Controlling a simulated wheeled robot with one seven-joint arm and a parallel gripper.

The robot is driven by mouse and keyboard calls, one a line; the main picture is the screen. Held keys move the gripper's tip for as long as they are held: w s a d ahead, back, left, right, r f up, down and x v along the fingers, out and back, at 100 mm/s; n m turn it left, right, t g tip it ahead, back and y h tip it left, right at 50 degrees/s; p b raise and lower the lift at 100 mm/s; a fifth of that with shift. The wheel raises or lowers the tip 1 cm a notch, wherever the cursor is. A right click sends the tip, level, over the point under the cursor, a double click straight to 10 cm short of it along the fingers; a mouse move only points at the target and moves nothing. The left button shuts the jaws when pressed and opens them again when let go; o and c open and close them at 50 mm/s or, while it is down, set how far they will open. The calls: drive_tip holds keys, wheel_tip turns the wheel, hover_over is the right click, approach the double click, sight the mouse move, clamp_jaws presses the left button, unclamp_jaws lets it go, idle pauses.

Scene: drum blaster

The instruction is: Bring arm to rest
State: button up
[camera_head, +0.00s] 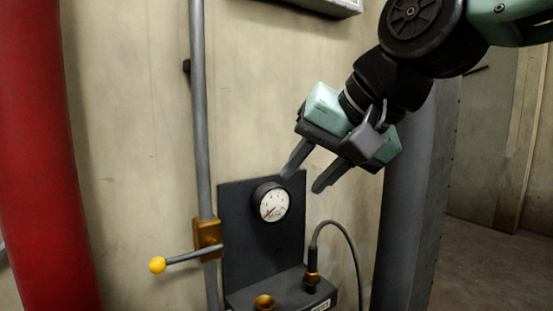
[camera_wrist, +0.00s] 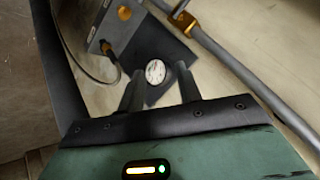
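My gripper (camera_head: 306,179) hangs in front of the wall panel, its fingers pointing down and to the left. The two fingers are apart with nothing between them. In the wrist view my gripper (camera_wrist: 156,84) is also open, and the round white gauge (camera_wrist: 155,71) shows beyond the fingertips. In the head view the gauge (camera_head: 273,203) sits on a dark panel (camera_head: 238,238), a little left of and below the fingertips. My arm reaches in from the upper right.
A valve lever with a yellow knob (camera_head: 157,265) sticks out left from a brass block (camera_head: 206,237) on a grey pipe (camera_head: 200,120). A cable plug (camera_head: 312,272) and a brass fitting (camera_head: 264,302) are on the panel's ledge. A red column (camera_head: 40,150) stands at left.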

drive_tip(key=s+d+f+n+g+h, duration=0.2)
drive_tip(key=s+f, duration=0.6)
drive_tip(key=f, duration=0.4)
drive_tip(key=s+d+f+n+g+h, duration=0.3)
drive_tip(key=s+d+f+n, duration=0.3)
drive_tip(key=s+f, duration=0.3)
wheel_tip(320, 180, down, 4)
drive_tip(key=shift+d+f+g, duration=0.2)
drive_tip(key=shift+d+g, duration=0.4)
drive_tip(key=shift+d, duration=0.25)
